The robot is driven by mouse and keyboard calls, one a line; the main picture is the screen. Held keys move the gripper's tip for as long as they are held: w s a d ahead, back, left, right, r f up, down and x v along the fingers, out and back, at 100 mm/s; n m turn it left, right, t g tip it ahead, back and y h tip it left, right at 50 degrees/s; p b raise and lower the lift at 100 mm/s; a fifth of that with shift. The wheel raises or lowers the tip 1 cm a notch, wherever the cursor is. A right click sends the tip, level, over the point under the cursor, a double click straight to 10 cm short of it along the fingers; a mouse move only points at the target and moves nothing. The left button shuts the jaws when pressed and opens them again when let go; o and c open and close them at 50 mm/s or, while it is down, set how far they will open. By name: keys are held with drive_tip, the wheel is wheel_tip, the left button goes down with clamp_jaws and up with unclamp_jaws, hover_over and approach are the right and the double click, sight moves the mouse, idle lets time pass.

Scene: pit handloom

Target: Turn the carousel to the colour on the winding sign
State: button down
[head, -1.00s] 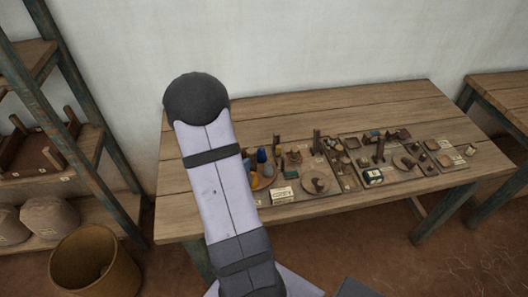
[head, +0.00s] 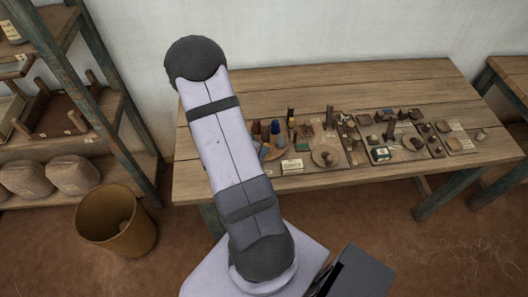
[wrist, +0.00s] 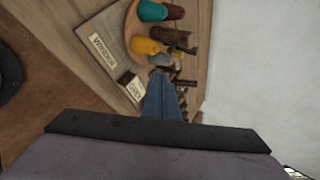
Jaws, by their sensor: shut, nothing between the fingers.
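The carousel is a round wooden plate (wrist: 132,24) with coloured cones, at the top of the wrist view. A teal cone (wrist: 152,11), a brown cone (wrist: 174,11) and a yellow cone (wrist: 145,46) show there. A cream sign (wrist: 101,42), seemingly lettered WINDING, lies beside the plate; no colour on it is legible. In the head view my arm partly hides the carousel; a blue cone (head: 275,127) and a cream sign (head: 291,166) show. My gripper (wrist: 160,76) is shut and empty, its blue-grey fingers pointing towards the cones; contact cannot be told. The head view hides it.
A smaller sign (wrist: 131,88) lies near the fingers. Small dishes, blocks and posts crowd the table (head: 350,83) right of the carousel; its back strip is clear. Shelves (head: 60,150) and a bin (head: 117,220) stand to the left.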

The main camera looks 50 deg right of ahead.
drive_tip(key=b+x, duration=0.2)
drive_tip(key=b, duration=0.3)
approach(283, 135)
drive_tip(key=shift+w+a+f+x, duration=0.1)
drive_tip(key=shift+a+f+x, duration=0.05)
drive_tip(key=shift+x, duration=0.85)
drive_tip(key=shift+w+a+f+x, duration=0.1)
drive_tip(key=shift+a+f+x, duration=0.1)
drive_tip(key=shift+x, duration=0.8)
drive_tip(key=shift+w+a+f+x, duration=0.1)
drive_tip(key=shift+f+x, duration=0.05)
drive_tip(key=shift+x, duration=0.85)
drive_tip(key=shift+s, duration=0.1)
drive_tip(key=shift+d, duration=0.1)
drive_tip(key=shift+s+d+f+b, duration=0.1)
drive_tip(key=shift+d+f+b, duration=0.25)
drive_tip(key=shift+b, duration=0.65)
drive_tip(key=shift+d+r+b, duration=0.25)
drive_tip(key=shift+d+b, duration=0.55)
drive_tip(key=shift+b, duration=0.15)
drive_tip(key=shift+r, duration=0.15)
